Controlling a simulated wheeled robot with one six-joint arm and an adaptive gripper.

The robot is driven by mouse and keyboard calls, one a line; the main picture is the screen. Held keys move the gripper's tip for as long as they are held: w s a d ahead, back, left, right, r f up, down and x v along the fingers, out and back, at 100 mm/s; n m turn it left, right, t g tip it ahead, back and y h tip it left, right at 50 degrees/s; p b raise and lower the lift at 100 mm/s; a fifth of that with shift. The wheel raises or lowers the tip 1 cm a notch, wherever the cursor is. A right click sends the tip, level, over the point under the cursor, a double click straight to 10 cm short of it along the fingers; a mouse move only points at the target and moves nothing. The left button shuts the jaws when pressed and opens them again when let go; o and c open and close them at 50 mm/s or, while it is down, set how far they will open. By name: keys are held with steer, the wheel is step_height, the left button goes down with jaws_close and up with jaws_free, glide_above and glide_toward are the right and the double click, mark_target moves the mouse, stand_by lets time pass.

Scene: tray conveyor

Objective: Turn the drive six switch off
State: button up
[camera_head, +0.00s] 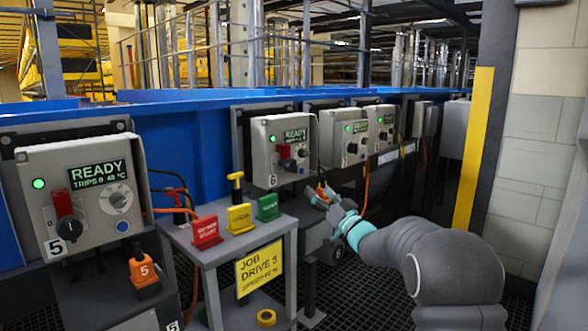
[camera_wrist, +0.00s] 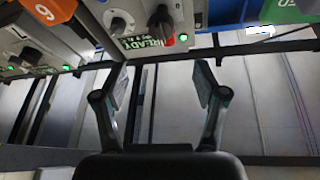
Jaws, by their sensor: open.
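The drive six box (camera_head: 262,160), marked 6, is a grey panel on the blue conveyor side, with a green lamp lit and a display reading READY. Its red and black rotary switch (camera_head: 286,153) is on the front; the handle looks roughly upright. In the wrist view the panel is upside down at the top, and the switch (camera_wrist: 161,24) lies beyond and between the finger lines. My gripper (camera_head: 322,194) is below and right of the box, apart from the switch. In the wrist view its fingers (camera_wrist: 160,82) are spread with nothing between them.
The drive 5 box (camera_head: 92,165) with its own switch is at left. A grey stand (camera_head: 245,250) holds red, yellow and green tags and a yellow JOB DRIVE 5 sign (camera_head: 259,267). An orange plug marked 6 (camera_wrist: 50,9) is close to the gripper. More boxes (camera_head: 345,138) continue right.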

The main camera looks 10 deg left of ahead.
mark_target(297, 169)
steer(key=p+x, duration=0.2)
steer(key=x, duration=1.1)
steer(key=shift+w+a+r, duration=0.15)
steer(key=shift+a+r, duration=0.15)
steer(key=shift+a, duration=0.05)
steer(key=c, duration=1.1)
steer(key=shift+f+n+y, duration=0.15)
steer(key=shift+n+y, duration=0.45)
steer(key=shift+n, duration=0.2)
steer(key=shift+c, duration=0.2)
steer(key=n+g+y, duration=0.1)
steer(key=n, duration=0.1)
steer(key=n+g+y, duration=0.1)
steer(key=n, duration=0.2)
steer(key=shift+n+g+b, duration=0.3)
steer(key=o, duration=1.1)
steer(key=shift+a, duration=0.1)
steer(key=shift+o, duration=0.2)
